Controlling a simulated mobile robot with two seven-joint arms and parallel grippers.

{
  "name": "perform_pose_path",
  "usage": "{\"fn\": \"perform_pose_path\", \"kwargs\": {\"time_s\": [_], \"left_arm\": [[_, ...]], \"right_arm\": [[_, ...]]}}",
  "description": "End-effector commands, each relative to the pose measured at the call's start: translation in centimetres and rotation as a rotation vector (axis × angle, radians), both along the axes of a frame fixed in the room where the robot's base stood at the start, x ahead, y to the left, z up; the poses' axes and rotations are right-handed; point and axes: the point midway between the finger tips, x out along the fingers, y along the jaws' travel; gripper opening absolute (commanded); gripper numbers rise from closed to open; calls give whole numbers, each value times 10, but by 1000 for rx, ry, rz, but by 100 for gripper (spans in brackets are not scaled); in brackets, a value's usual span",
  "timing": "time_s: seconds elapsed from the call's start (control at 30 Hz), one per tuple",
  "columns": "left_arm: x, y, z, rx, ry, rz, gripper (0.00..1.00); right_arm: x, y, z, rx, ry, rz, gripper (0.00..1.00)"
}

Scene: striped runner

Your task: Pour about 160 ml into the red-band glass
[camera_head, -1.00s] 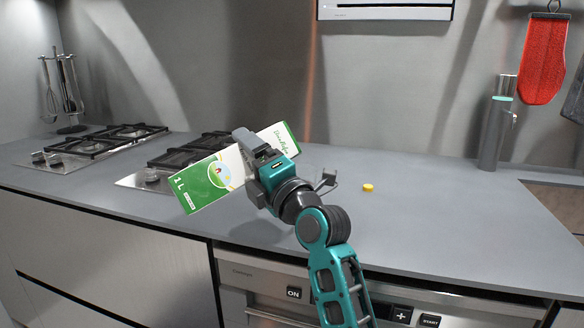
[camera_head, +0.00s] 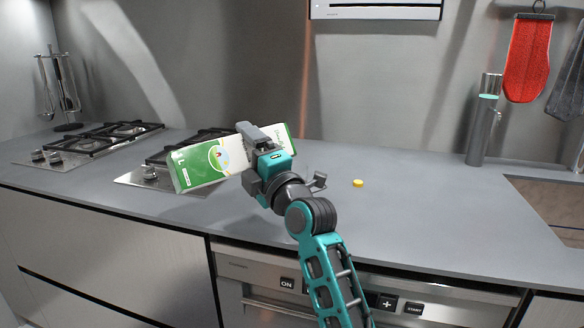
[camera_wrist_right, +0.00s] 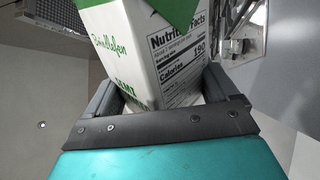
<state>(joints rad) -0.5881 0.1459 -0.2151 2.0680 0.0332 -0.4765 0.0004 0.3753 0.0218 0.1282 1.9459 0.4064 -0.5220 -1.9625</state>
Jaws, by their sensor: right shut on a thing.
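A white and green carton (camera_head: 205,162) is held over the counter in the head view, tipped well over on its side. Its broad green end points left and slightly down. My right gripper (camera_head: 256,146) is shut around the carton toward its right end. In the right wrist view the carton (camera_wrist_right: 150,60) sits between the fingers of the gripper (camera_wrist_right: 168,100), with its nutrition print showing. A small yellow cap (camera_head: 357,183) lies on the counter right of the gripper. The red-band glass is not visible in either view. My left gripper is not in view.
Two gas hobs (camera_head: 88,142) lie on the grey counter (camera_head: 420,215) at the left, one partly behind the carton. A grey cylinder (camera_head: 482,125) stands at the back right, near a sink (camera_head: 550,205). The counter right of the cap is clear.

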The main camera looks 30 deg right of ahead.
Motion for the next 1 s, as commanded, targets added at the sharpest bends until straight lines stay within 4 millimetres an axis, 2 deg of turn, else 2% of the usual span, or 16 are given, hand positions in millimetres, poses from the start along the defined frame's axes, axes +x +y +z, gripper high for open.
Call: {"fn": "perform_pose_path", "kwargs": {"time_s": [0.43, 1.0], "left_arm": [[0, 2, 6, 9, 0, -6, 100], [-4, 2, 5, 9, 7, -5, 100]], "right_arm": [[5, -3, 5, 56, -3, 1, 34], [6, 8, 5, 75, -2, 1, 34]]}}
